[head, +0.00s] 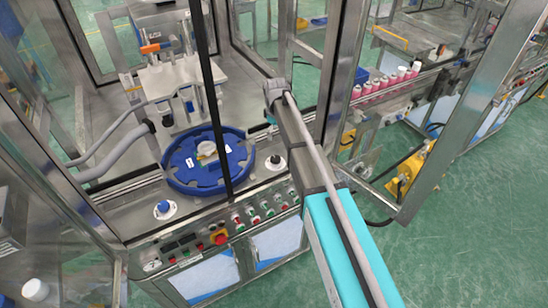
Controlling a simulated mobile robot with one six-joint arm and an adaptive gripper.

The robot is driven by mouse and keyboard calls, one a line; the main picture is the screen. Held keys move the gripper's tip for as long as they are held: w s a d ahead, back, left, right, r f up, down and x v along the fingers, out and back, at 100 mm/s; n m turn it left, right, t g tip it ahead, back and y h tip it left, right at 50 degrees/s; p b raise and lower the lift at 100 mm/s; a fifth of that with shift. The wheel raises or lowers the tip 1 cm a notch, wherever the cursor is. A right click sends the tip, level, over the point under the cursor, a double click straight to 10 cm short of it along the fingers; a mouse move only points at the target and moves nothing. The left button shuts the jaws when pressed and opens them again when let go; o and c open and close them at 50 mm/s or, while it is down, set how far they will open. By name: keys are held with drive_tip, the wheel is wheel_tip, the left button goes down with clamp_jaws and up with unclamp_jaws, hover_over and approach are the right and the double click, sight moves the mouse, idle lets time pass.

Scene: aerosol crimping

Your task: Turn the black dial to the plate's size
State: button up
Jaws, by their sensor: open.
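A black dial (276,161) sits on a round white plate at the right of the machine's front deck, just right of the blue rotary table (180,179). Any marks on the dial or its plate are too small to read. A second knob, blue (163,207), sits on a white disc at the front left. My arm reaches in from the lower right, passing to the right of the black dial. Its wrist end is above and behind the dial, well apart from it. My gripper's fingers do not show; they are hidden by my arm.
A metal frame post (213,110) crosses in front of the rotary table. A control panel (190,244) with several buttons runs along the front below the dials. An open framed door (425,130) stands at the right. Pink cans (377,85) line a conveyor behind it.

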sight(275, 159)
drive_tip(key=shift+f, duration=0.1)
wheel_tip(275, 159, down, 14)
drive_tip(key=b, duration=1.3)
drive_tip(key=shift+r+b, duration=0.2)
drive_tip(key=shift+b, duration=0.2)
drive_tip(key=c, duration=1.1)
drive_tip(key=shift+a, duration=0.25)
drive_tip(key=shift+c, duration=0.2)
drive_tip(key=shift+d, duration=0.2)
drive_tip(key=shift+s, duration=0.1)
